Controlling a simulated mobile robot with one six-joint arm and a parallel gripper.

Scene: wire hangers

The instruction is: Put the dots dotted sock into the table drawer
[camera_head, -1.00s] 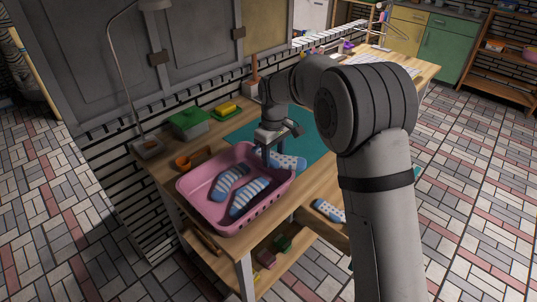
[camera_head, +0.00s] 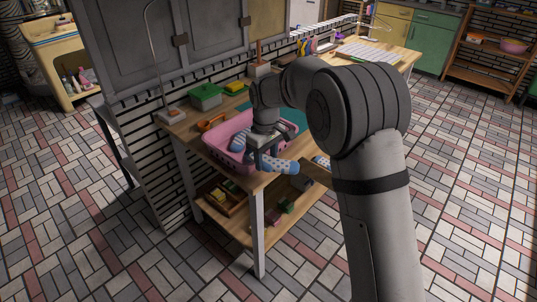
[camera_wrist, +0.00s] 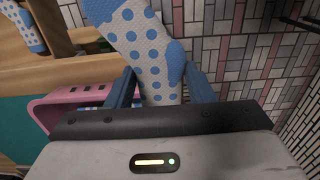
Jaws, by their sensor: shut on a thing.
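My gripper (camera_head: 266,153) is shut on a white sock with blue dots (camera_head: 283,165), just off the front edge of the table. In the wrist view the dotted sock (camera_wrist: 145,45) sticks out between both fingers, with its blue heel or toe patch to the right. The table drawer (camera_head: 314,173) is open to the right of the held sock and partly hidden by my arm. Another dotted sock (camera_head: 321,161) lies in the drawer; it also shows at the upper left of the wrist view (camera_wrist: 22,25).
A pink basket (camera_head: 215,148) with striped socks stands on the table behind my gripper. An orange-handled item (camera_head: 210,122), a green box (camera_head: 206,97) and a lamp stand nearby. A lower shelf (camera_head: 255,228) holds small blocks. Open floor lies in front.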

